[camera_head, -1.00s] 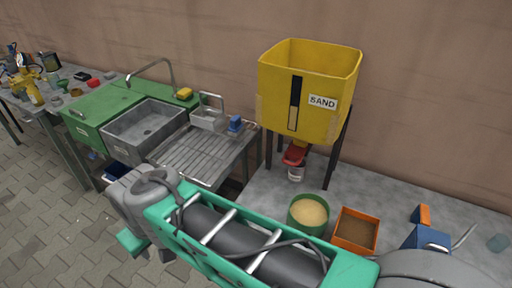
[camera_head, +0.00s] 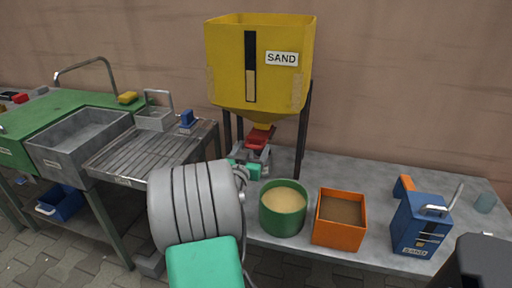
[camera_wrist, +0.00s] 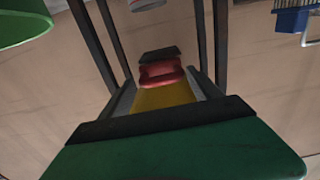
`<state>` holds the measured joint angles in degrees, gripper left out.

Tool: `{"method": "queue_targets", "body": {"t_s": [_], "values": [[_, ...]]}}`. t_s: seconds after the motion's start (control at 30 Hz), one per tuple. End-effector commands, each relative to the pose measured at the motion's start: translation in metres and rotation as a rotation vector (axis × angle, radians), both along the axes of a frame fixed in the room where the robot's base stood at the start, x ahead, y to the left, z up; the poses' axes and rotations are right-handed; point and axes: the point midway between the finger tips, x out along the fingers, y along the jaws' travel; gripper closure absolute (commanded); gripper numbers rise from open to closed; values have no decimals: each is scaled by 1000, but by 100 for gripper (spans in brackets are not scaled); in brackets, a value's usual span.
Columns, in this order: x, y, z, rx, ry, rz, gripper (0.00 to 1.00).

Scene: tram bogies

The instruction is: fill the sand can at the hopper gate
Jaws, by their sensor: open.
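The yellow sand hopper (camera_head: 228,65) stands on dark legs at the back of the bench. Its red gate (camera_head: 258,137) sits below the chute and also shows in the wrist view (camera_wrist: 160,75). My gripper (camera_head: 257,158) is open and empty in front of the gate. In the wrist view its grey fingers seem to lie either side of the gate and yellow chute; contact cannot be told. A blue can labelled SAND (camera_head: 416,226) stands at the bench's right. A small white vessel (camera_wrist: 147,4) shows at the wrist view's top edge; in the head view my arm hides it.
A green tub of pale sand (camera_head: 283,222) and an orange box of brown material (camera_head: 340,232) stand on the front of the bench. Hopper legs (camera_head: 302,135) flank the gate. A sink (camera_head: 80,138) and ribbed drainer (camera_head: 150,150) lie left. Bare bench shows behind the containers.

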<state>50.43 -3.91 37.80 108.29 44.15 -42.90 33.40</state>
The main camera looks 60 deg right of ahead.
Motion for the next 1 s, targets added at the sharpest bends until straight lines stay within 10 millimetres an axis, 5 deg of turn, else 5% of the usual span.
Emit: {"method": "queue_targets", "body": {"t_s": [0.2, 0.53, 1.0], "values": [[5, -38, 0, 1, 0, -2, 27], [8, -45, 0, 2, 0, 1, 27], [6, -45, 0, 3, 1, -1, 66]]}}
